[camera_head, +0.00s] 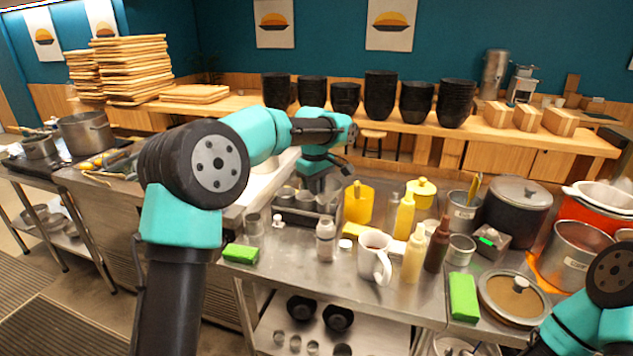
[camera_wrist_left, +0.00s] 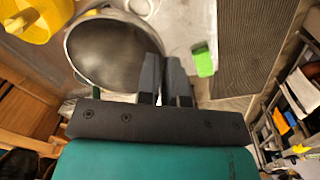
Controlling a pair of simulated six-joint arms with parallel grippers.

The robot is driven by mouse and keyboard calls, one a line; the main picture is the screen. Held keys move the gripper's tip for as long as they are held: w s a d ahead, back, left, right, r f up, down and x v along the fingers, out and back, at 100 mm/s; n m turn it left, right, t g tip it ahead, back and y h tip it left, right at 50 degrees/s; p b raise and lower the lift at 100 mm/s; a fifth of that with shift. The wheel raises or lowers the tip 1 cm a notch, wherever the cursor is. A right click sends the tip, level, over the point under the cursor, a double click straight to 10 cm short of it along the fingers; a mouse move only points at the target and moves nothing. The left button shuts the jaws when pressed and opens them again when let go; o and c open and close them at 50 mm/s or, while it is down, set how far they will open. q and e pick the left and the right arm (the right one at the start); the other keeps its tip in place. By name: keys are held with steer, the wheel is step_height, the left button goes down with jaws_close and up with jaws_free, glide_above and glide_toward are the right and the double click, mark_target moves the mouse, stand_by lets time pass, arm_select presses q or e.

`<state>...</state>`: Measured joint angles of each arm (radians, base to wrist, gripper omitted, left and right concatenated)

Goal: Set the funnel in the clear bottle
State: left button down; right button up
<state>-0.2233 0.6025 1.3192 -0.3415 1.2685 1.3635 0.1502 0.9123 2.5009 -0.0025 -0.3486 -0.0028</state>
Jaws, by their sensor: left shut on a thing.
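My left gripper (camera_head: 322,187) points down over the back part of the steel counter. In the left wrist view its two dark fingers (camera_wrist_left: 166,80) are close together at the right rim of a wide round metallic piece, which looks like the funnel (camera_wrist_left: 110,55). The gripper is shut on it. In the head view I cannot make out the funnel clearly against the gripper and the steel bins. A clear bottle (camera_head: 253,232) stands upright behind the green sponge, left of and nearer than the gripper. My right gripper is out of view.
The green sponge (camera_head: 241,253) lies at the counter's front left. A shaker (camera_head: 325,240), a white mug (camera_head: 371,256) and sauce bottles (camera_head: 414,254) stand to the right. A yellow container (camera_head: 358,203) is beside the gripper. Steel bins (camera_head: 300,206) stand behind the clear bottle.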

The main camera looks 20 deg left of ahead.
arm_select(q)
steer(key=shift+f, duration=0.75)
steer(key=shift+f, duration=0.2)
steer(key=shift+f, duration=1.45)
steer(key=shift+f, duration=0.25)
steer(key=shift+f, duration=0.65)
steer(key=c, duration=1.2)
jaws_free()
steer(key=shift+o, duration=0.5)
